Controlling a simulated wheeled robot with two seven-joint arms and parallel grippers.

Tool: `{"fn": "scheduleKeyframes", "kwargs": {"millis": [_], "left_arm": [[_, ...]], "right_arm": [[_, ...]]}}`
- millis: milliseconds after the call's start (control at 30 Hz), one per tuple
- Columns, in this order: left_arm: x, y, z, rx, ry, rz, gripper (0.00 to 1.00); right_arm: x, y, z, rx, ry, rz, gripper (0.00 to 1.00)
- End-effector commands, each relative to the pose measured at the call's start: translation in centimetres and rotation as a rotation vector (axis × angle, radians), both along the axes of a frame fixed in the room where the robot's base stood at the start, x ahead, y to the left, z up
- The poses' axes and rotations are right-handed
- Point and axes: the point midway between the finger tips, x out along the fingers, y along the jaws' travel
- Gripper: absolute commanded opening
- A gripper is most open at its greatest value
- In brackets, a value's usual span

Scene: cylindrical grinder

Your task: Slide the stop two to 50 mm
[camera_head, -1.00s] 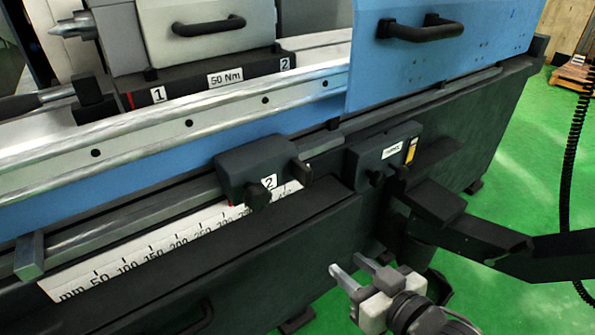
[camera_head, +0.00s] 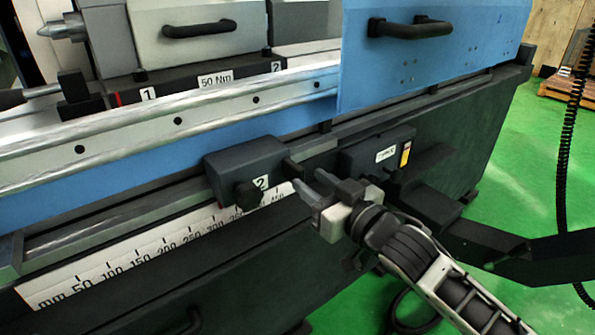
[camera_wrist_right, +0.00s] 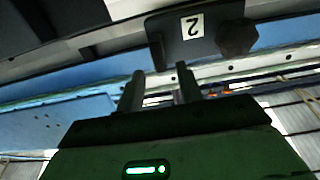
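Stop two (camera_head: 240,163) is a dark block labelled "2" on the rail in the head view, with a dark knob (camera_head: 247,195) on its front. It stands above the right part of the white mm scale (camera_head: 150,245), far right of the 50 mark. My right gripper (camera_head: 312,186) is open and empty, just right of the stop and its knob. In the right wrist view, the stop (camera_wrist_right: 205,45) appears upside down with its knob (camera_wrist_right: 237,38). The two fingers (camera_wrist_right: 160,83) are apart below it, with nothing between them. My left gripper is not in view.
Another dark block (camera_head: 365,158) with a label and yellow mark sits to the right on the machine. A blue door (camera_head: 430,60) with a handle is above. The rail (camera_head: 110,223) left of the stop looks clear down to its end.

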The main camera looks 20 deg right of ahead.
Motion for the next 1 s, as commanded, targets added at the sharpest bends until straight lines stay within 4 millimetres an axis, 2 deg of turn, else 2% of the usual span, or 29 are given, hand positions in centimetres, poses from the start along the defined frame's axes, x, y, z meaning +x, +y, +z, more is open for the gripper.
{"fn": "scheduleKeyframes", "kwargs": {"millis": [100,300,667,700,800,833,1000], "left_arm": [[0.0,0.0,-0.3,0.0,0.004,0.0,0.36],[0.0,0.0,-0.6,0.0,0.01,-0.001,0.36],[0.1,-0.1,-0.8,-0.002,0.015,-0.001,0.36],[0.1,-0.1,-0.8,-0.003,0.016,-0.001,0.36],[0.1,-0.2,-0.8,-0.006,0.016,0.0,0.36],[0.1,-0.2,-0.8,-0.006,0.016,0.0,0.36],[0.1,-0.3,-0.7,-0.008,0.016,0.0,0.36]], "right_arm": [[2.2,0.8,0.1,0.001,-0.004,0.0,0.36],[4.4,1.6,0.0,0.001,-0.001,0.0,0.36],[5.0,1.8,0.0,0.0,0.0,0.001,0.36],[4.9,1.8,0.0,0.0,0.0,0.001,0.34],[4.9,1.8,0.0,0.0,0.0,0.0,0.06],[4.9,1.8,0.0,0.0,0.0,0.0,0.0],[4.9,1.8,0.0,0.001,0.0,0.0,0.0]]}}
